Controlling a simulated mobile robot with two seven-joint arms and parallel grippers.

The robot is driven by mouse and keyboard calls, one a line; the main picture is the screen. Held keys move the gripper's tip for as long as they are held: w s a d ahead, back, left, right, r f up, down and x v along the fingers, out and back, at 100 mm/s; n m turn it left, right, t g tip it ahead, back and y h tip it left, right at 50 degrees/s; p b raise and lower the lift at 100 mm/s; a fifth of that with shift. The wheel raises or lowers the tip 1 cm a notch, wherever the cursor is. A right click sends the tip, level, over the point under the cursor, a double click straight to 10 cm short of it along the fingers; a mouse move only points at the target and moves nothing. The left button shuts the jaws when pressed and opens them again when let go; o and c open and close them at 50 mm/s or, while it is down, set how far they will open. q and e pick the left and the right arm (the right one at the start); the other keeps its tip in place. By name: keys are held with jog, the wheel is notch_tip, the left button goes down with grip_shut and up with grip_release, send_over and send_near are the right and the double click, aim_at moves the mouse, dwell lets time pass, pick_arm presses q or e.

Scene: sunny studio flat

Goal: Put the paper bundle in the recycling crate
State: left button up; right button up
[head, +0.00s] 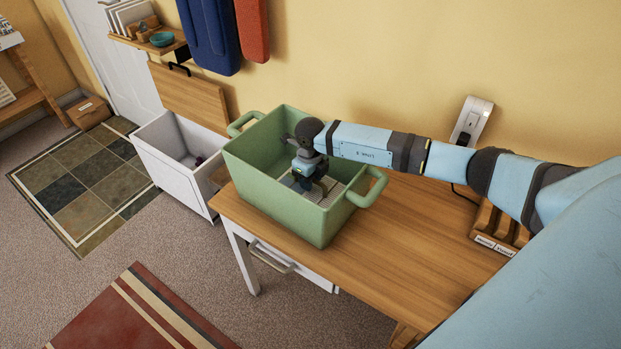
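A green crate (265,188) with two loop handles stands on the wooden table; I take it for the recycling crate. My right gripper (312,188) points down inside it, its arm coming in from the right over the crate's back wall. A pale, lined, flat thing (334,190) shows in the crate beside and below the fingers; it may be the paper bundle. The fingers are small and dark, and I cannot tell whether they hold it. The crate's near wall hides part of its floor. My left gripper is not in view.
The table (380,263) is bare in front of the crate. A white chest (172,172) with its wooden lid raised stands to the left. A wall socket (471,124) and a labelled wooden holder (497,229) are at the back right.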

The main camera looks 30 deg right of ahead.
jog(key=shift+r, duration=0.1)
jog(key=shift+r, duration=0.15)
notch_tip(320, 180, up, 12)
dwell(0.5)
dwell(0.4)
